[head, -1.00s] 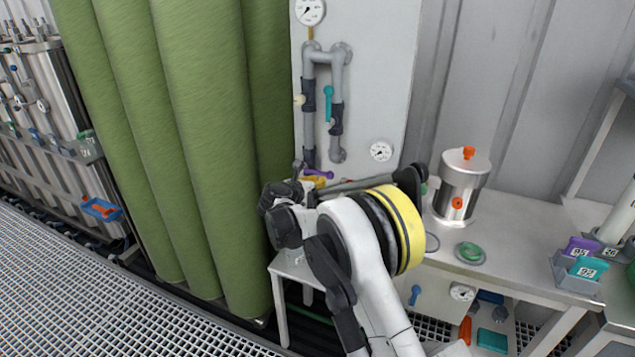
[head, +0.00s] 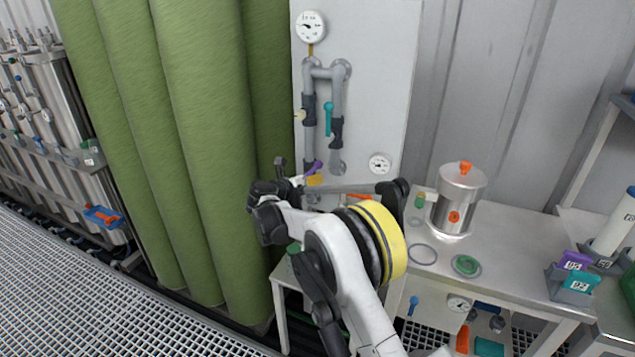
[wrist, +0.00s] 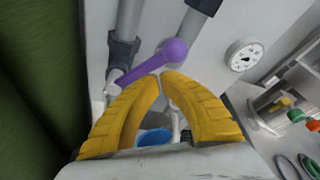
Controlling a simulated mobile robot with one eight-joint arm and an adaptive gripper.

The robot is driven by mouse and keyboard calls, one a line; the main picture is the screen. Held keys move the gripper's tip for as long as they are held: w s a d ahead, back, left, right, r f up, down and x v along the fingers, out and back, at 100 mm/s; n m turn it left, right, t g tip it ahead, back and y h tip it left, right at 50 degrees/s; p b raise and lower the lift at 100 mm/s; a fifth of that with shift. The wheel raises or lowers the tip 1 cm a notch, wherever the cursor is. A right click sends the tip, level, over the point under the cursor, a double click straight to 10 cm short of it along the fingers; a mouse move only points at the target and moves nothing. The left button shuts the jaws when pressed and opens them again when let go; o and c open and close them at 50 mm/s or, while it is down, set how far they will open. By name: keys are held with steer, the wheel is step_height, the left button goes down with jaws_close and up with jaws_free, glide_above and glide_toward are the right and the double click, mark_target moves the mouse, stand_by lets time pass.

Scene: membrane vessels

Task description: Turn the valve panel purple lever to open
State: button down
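The purple lever (head: 313,168) is on the lower left of the pale valve panel (head: 385,100). It slants up to the right. In the wrist view the purple lever (wrist: 150,66) runs just beyond my fingertips, its rounded end at the upper right. My gripper (wrist: 161,78) has its yellow fingers drawn together, tips meeting or nearly so. The tips overlap the lever's lower edge; I cannot tell if they touch it. Nothing shows held between them. In the head view my gripper (head: 314,181) is just below the lever, partly hidden by my arm.
A teal lever (head: 328,118) sits on the grey pipes above, with round gauges (head: 380,163) on the panel. Tall green membrane rolls (head: 205,150) stand close on the left. A metal bench (head: 500,245) with a steel vessel (head: 459,198) is to the right.

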steer(key=shift+w+a+r+p, duration=0.15)
steer(key=shift+a+r+p, duration=0.25)
steer(key=shift+r, duration=0.15)
steer(key=shift+w+a+r+p, duration=0.15)
steer(key=shift+a+r+p, duration=0.1)
steer(key=shift+a+r, duration=0.25)
steer(key=shift+w+a+r+p, duration=0.25)
steer(key=shift+a+r+p, duration=0.1)
steer(key=shift+a, duration=0.15)
steer(key=shift+a+r, duration=0.15)
steer(key=shift+a, duration=0.05)
